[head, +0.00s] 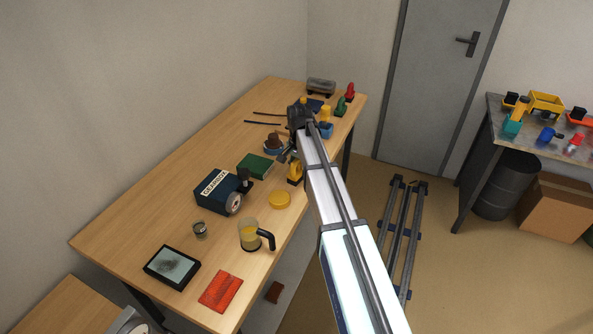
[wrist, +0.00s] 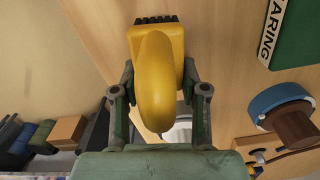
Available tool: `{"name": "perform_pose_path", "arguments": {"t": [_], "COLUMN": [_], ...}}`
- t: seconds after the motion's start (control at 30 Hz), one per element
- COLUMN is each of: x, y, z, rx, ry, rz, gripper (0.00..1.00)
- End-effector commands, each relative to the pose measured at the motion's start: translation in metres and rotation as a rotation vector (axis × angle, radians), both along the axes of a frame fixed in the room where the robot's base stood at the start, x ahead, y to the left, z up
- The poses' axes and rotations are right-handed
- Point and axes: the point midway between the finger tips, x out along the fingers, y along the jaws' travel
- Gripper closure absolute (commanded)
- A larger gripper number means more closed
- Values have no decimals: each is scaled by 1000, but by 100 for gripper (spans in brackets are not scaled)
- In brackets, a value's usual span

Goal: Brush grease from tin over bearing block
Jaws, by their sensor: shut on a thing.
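My gripper (wrist: 160,120) is shut around the curved handle of a yellow tool with a row of short black bristles, which looks like the brush (wrist: 158,70). In the head view the yellow brush (head: 294,173) shows beside my arm, near the table's front edge. In the wrist view a round blue dish (wrist: 278,97) with a brown cylinder in it is to the right of the brush, apart from it. The dish also shows in the head view (head: 267,150). I cannot tell for certain which things are the grease tin and the bearing block.
A green box (head: 255,166), a blue labelled box (head: 212,191), a yellow disc (head: 279,199) and a black-handled jug (head: 250,238) stand on the wooden table (head: 160,215). A grey object (head: 321,86) is at the far end. The table's left side is mostly clear.

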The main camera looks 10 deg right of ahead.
Motion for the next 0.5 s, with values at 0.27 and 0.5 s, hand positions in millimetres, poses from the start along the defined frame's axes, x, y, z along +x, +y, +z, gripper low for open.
{"name": "perform_pose_path", "arguments": {"t": [0.27, 0.5], "x": [0, 0], "y": [0, 0], "z": [9, 22], "rx": [0, 0], "ry": [0, 0], "rz": [0, 0], "gripper": [92, 92]}}
